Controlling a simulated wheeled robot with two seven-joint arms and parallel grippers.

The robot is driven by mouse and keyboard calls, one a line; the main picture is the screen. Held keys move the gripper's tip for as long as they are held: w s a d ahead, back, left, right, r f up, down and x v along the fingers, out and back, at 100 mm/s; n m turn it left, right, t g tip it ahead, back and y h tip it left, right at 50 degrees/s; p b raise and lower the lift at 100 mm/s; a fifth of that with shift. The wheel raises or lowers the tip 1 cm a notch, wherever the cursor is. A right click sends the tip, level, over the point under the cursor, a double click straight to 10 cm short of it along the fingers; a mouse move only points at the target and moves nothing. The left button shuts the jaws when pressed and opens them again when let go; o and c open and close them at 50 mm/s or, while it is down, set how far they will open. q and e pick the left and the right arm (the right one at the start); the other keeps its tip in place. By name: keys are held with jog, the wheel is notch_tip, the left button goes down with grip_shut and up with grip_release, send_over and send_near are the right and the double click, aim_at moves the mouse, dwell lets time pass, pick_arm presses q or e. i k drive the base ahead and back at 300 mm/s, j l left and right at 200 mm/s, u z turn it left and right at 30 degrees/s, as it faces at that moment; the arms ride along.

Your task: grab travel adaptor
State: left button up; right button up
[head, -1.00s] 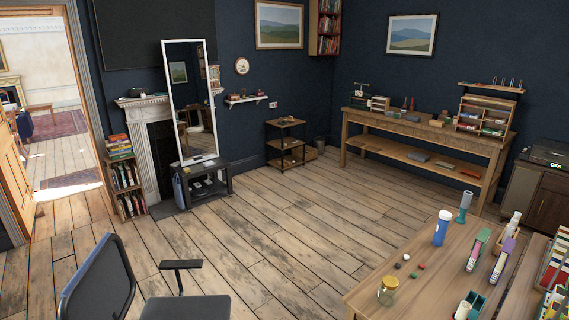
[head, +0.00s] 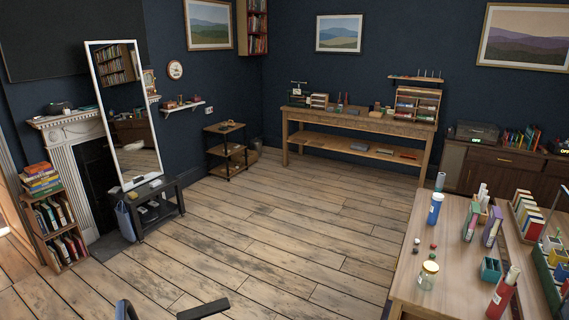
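I cannot make out a travel adaptor with certainty in the head view; the small items are too far away to tell apart. Small objects lie on the low black table (head: 152,204) below the leaning mirror (head: 126,115), on the three-tier side stand (head: 226,152), on the wall shelf (head: 182,108) and on the long wooden workbench (head: 360,123). Neither of my grippers is in view.
A low bookcase (head: 55,230) stands at the left. A chair armrest (head: 203,310) shows at the bottom. The middle plank floor (head: 290,220) is clear.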

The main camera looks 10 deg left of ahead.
aim_at(158, 183)
jog(key=j+z, duration=0.2)
jog(key=j, duration=0.75)
jog(key=j+z, duration=0.2)
jog(key=j, duration=0.75)
jog(key=j+z, duration=0.2)
jog(key=j, duration=0.75)
jog(key=j+z, duration=0.2)
jog(key=j, duration=0.25)
jog(key=j+z, duration=0.2)
jog(key=j, duration=0.25)
jog(key=k+j+z, duration=0.15)
jog(key=j, duration=0.3)
jog(key=j+z, duration=0.2)
jog(key=j, duration=0.25)
jog(key=k+j+z, duration=0.2)
jog(key=j, duration=0.2)
jog(key=k+j+z, duration=0.2)
jog(key=j, duration=0.2)
jog(key=i+j+z, duration=0.15)
jog(key=j+z, duration=0.65)
jog(key=j, duration=0.2)
jog(key=j+z, duration=0.4)
jog(key=j, duration=0.15)
jog(key=j+z, duration=0.4)
jog(key=j, duration=1.05)
jog(key=u, duration=0.5)
jog(key=i+j+u, duration=0.1)
jog(key=u, duration=0.9)
jog(key=i, duration=0.05)
